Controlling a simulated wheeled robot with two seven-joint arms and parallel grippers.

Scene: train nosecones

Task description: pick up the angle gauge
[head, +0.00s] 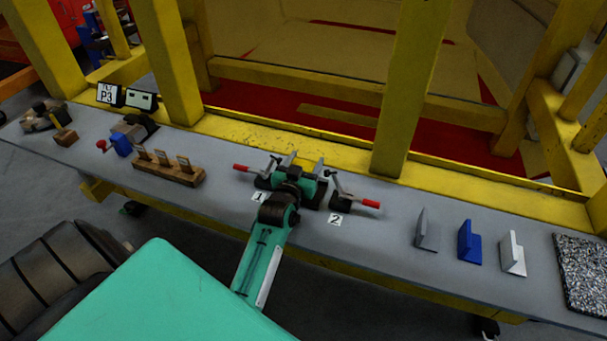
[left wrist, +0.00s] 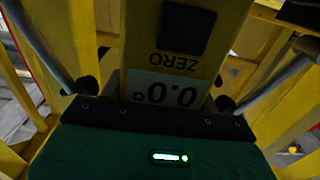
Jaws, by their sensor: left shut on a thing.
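The angle gauge (left wrist: 181,62) is a yellow block with a dark button, the word ZERO and a display reading 0.0°, upside down in the left wrist view. It stands right in front of the dark green palm of my left gripper, which is shut on it; the finger contact is not clear. In the head view my left gripper (head: 296,165) is over the bench between the two red-handled clamps, at labels 1 and 2. There the gauge cannot be told from the yellow frame behind. My right gripper is not in view.
The clamps (head: 352,201) flank the gripper closely. A wooden block with upright pieces (head: 168,173) stands left of it. Grey, blue and white angled pieces (head: 469,243) and a speckled slab (head: 581,272) stand right. Yellow posts (head: 412,85) rise behind the bench.

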